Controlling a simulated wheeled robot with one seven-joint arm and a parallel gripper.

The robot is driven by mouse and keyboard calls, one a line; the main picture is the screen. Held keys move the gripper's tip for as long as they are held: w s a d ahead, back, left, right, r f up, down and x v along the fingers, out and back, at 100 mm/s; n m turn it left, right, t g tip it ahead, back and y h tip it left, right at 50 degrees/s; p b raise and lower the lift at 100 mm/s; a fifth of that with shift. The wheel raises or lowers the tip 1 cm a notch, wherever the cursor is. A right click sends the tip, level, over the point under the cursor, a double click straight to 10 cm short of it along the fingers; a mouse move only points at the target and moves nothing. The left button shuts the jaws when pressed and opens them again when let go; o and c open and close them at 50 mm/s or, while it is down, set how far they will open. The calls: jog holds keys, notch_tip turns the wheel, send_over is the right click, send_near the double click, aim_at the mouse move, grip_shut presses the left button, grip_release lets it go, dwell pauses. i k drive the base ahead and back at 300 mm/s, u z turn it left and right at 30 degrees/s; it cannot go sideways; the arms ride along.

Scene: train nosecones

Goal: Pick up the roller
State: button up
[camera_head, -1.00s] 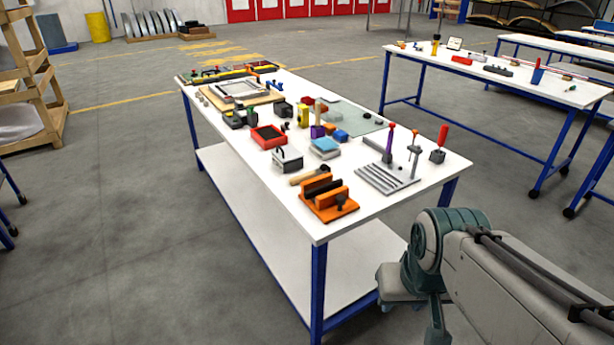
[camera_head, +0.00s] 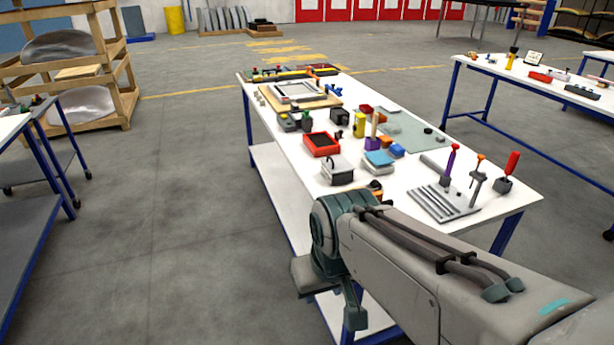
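I cannot pick out the roller for certain among the small tools on the white-topped workbench (camera_head: 275,128). A wooden handle stands upright in a purple holder (camera_head: 373,143) near the bench's middle. A small dark and orange item (camera_head: 376,189) shows just above my arm, mostly hidden by it. My arm reaches across the near end of the bench from the lower right. Its jointed end hangs by the bench's near left edge. No gripper fingers can be made out.
On the bench are a red tray (camera_head: 322,144), a grey-white box (camera_head: 337,170), a blue block (camera_head: 379,160), a slotted grey plate (camera_head: 443,203) and a red-handled tool (camera_head: 508,172). A second bench (camera_head: 510,75) stands at the right. Open floor (camera_head: 165,200) lies to the left.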

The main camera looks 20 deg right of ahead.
aim_at(375, 185)
jog(key=z, duration=0.15)
jog(key=i, duration=1)
jog(key=z, duration=0.9)
